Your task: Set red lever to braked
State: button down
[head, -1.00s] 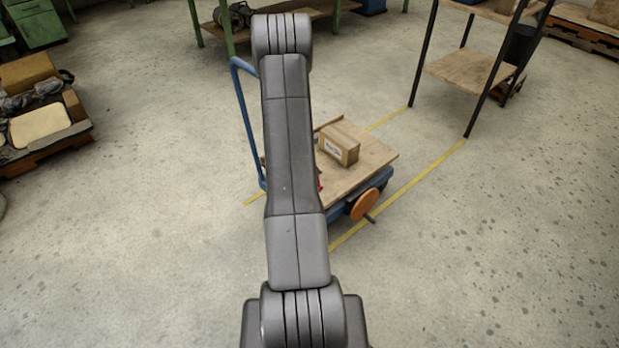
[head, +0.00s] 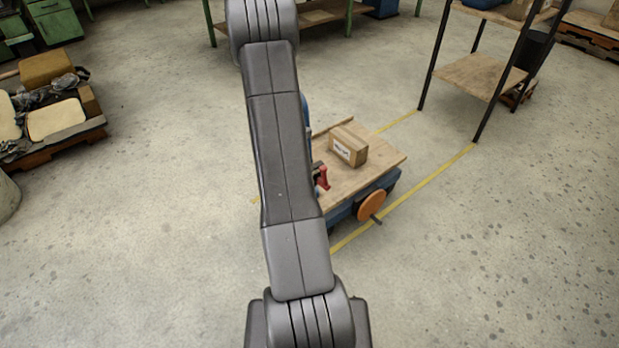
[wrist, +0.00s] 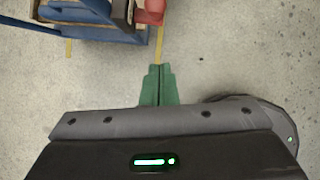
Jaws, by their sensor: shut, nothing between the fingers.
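The red lever (head: 323,178) shows on the near left side of the cart's wooden deck, partly hidden by my arm in the head view. In the wrist view a red part (wrist: 150,12), likely the same lever, is cut off by the top edge. My gripper (wrist: 158,72) shows there with its green fingers shut and empty, over bare floor. The red part lies beyond the fingertips, apart from them. In the head view my gripper does not show. The lever's exact setting cannot be told.
The blue cart (head: 388,183) carries a cardboard box (head: 348,147) and has an orange disc (head: 371,204) with a handle at its front. Its blue frame shows in the wrist view (wrist: 70,30). A black-legged shelf (head: 478,75) stands behind right. Floor in front and right is clear.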

jog(key=shift+v, duration=1.05)
jog(key=shift+w, duration=0.1)
